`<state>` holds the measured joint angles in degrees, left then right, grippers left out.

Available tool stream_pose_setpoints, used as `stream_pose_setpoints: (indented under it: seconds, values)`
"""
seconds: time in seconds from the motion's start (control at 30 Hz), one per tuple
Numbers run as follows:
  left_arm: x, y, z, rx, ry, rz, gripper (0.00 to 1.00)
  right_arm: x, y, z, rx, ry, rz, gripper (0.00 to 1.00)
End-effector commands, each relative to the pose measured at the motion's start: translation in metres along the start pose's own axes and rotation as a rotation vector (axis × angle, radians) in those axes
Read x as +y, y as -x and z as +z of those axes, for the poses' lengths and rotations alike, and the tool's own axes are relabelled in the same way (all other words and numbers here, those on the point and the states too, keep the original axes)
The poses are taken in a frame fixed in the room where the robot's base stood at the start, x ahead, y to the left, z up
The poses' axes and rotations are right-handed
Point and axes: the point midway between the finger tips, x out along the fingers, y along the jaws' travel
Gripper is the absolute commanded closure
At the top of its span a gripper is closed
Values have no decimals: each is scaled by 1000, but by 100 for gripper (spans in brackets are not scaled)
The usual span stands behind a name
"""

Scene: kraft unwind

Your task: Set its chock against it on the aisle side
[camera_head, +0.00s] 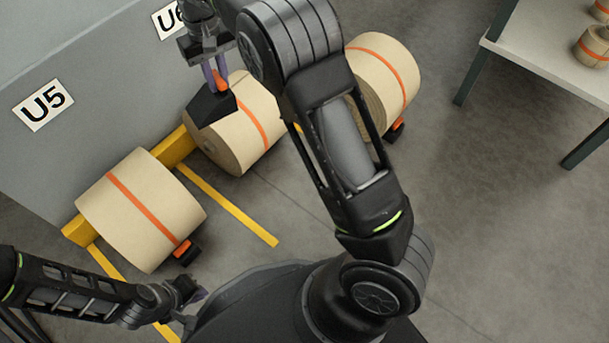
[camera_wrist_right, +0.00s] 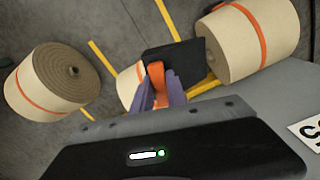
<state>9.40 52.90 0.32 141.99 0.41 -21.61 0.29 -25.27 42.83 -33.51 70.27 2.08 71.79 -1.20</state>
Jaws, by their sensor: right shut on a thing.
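My right gripper (camera_head: 214,72) is shut on the orange handle of a black wedge chock (camera_head: 211,107). The held chock is in front of the middle kraft roll (camera_head: 250,122) in the head view, covering part of its upper left; I cannot tell whether they touch. In the right wrist view the chock (camera_wrist_right: 178,63) hangs from the purple fingers (camera_wrist_right: 160,92), partly hiding a roll (camera_wrist_right: 128,82) behind it. My left gripper (camera_head: 192,292) is low at the left, away from the rolls; its jaw opening is unclear.
A left roll (camera_head: 143,208) has a chock (camera_head: 187,252) at its lower right. A right roll (camera_head: 384,72) has another chock (camera_head: 396,131). Yellow lines (camera_head: 228,205) mark the floor. A white table (camera_head: 545,55) stands at upper right. Open grey floor (camera_head: 480,220) lies right.

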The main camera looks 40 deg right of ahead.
Motion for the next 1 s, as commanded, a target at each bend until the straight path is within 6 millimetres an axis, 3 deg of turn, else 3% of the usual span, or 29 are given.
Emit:
stream_pose_setpoints:
  seconds: [0.27, 0.37, 0.47, 0.57, 0.77, 0.9, 1.0]
  values:
    - [0, -1, 0, 0, 0, 0, 100, 8, -10, 2, -2, -17, -4, 100]
    - [-1, -2, 0, 0, 0, 0, 100, 22, -29, 6, -3, -48, -10, 100]
    - [-1, -4, 0, 0, 0, 0, 100, 41, -62, 14, -6, -99, -17, 100]
    - [-2, -6, 0, 0, 0, 0, 100, 59, -109, 27, -8, -172, -25, 100]
    - [-4, -11, 0, 1, 0, 0, 100, 90, -224, 65, -5, -412, -40, 100]
    - [-4, -14, 0, 3, 0, 0, 100, 111, -305, 97, 4, -648, -49, 100]
    - [-5, -16, -1, 4, 0, 0, 100, 127, -354, 119, 16, -834, -57, 100]
